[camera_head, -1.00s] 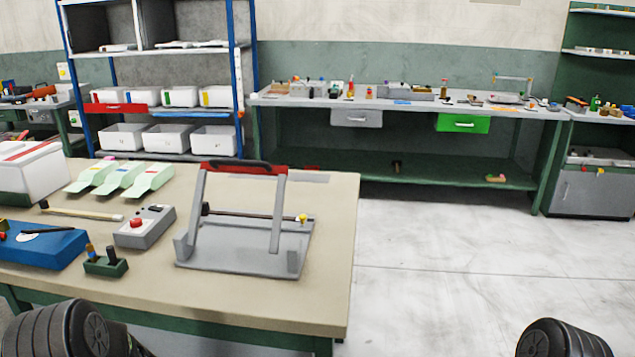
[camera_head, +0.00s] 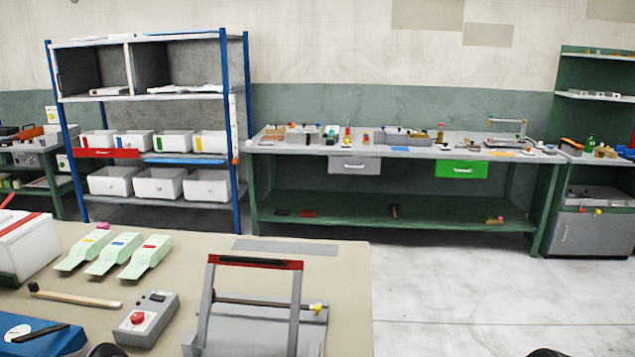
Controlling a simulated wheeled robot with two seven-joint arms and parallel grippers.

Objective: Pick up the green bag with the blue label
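Three pale green bags lie side by side on the near table (camera_head: 215,285), at its back left. The middle bag (camera_head: 112,256) carries a small blue label (camera_head: 120,242). The left bag (camera_head: 82,252) has a yellow-orange label and a pink thing at its top end. The right bag (camera_head: 146,257) has a red label. Nothing covers the middle bag, and it lies between the other two. Neither of my grippers shows; only dark rounded parts, probably of my arms, show at the bottom edge.
A grey press (camera_head: 255,335) with a red-topped handle frame stands right of the bags. A grey control box (camera_head: 146,320) and a wooden-handled tool (camera_head: 75,296) lie in front of them. A white box (camera_head: 25,250) stands left. The floor right of the table is clear.

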